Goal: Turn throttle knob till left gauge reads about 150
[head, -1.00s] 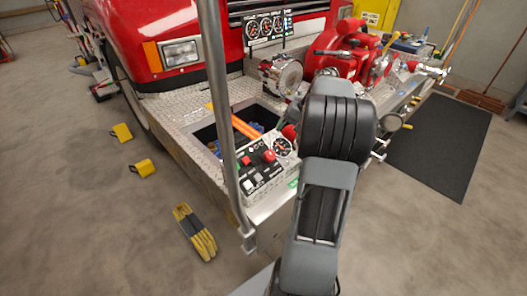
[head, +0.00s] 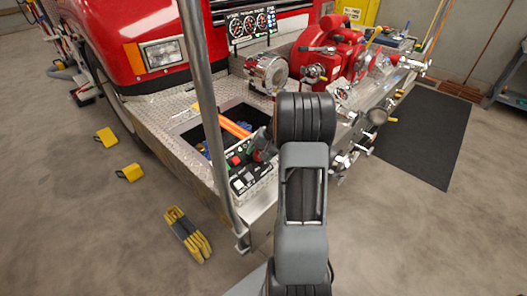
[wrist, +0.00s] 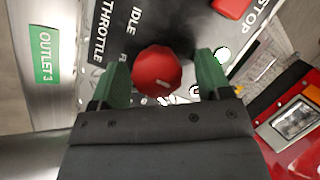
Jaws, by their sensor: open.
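The red throttle knob (wrist: 157,70) shows in the wrist view beside the words THROTTLE and IDLE. My gripper (wrist: 163,68) is open, with one green finger on each side of the knob. Contact with the knob cannot be told. The round gauge by the panel is hidden behind my arm.
A steel pole (head: 206,120) rises left of the panel. An open bin (head: 203,137) with orange items lies behind the panel. Red pump parts (head: 335,52) and valves stand to the right. Yellow chocks (head: 130,172) lie on the floor at left.

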